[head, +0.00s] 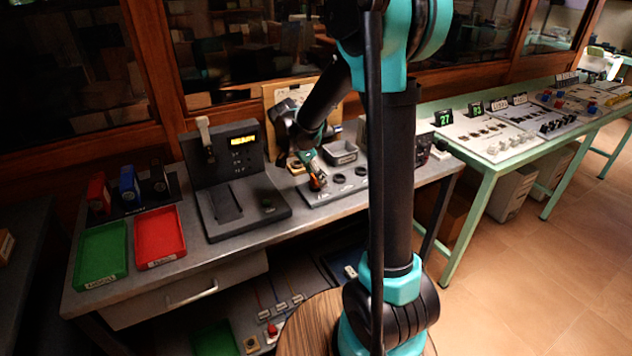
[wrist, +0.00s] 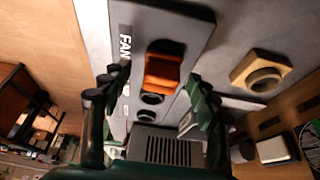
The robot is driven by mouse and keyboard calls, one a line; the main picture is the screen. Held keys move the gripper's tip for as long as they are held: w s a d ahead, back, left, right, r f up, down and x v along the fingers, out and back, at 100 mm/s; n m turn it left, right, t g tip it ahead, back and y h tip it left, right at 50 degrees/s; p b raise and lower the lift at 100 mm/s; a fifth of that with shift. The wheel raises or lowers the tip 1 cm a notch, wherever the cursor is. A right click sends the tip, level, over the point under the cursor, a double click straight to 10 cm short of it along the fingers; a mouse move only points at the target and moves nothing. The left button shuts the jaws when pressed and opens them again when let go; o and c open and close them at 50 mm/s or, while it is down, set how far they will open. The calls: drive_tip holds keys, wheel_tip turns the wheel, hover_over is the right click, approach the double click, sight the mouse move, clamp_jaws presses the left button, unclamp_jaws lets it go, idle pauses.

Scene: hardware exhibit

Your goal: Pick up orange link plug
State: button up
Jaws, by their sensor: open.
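The orange link plug (wrist: 162,70) sits on a grey panel marked "FAN" in the wrist view, in line with two round dark sockets (wrist: 151,99). In the head view the plug (head: 316,183) shows small at my gripper's tip. My gripper (wrist: 152,92) is open, its two green-and-black fingers on either side of the panel strip, with the plug lying between and just beyond their tips. I cannot tell whether a finger touches it. In the head view my gripper (head: 312,168) points down at the panel on the bench.
A tan square-based ring (wrist: 262,75) stands beside the panel. A grey tray (head: 341,153) is close to the right of my gripper. A dark tester with a lit display (head: 240,147) stands left. Red (head: 160,236) and green (head: 101,255) trays lie further left.

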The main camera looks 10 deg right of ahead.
drive_tip(key=c, duration=1.2)
drive_tip(key=shift+r, duration=0.15)
drive_tip(key=shift+c, duration=0.2)
wheel_tip(320, 180, up, 20)
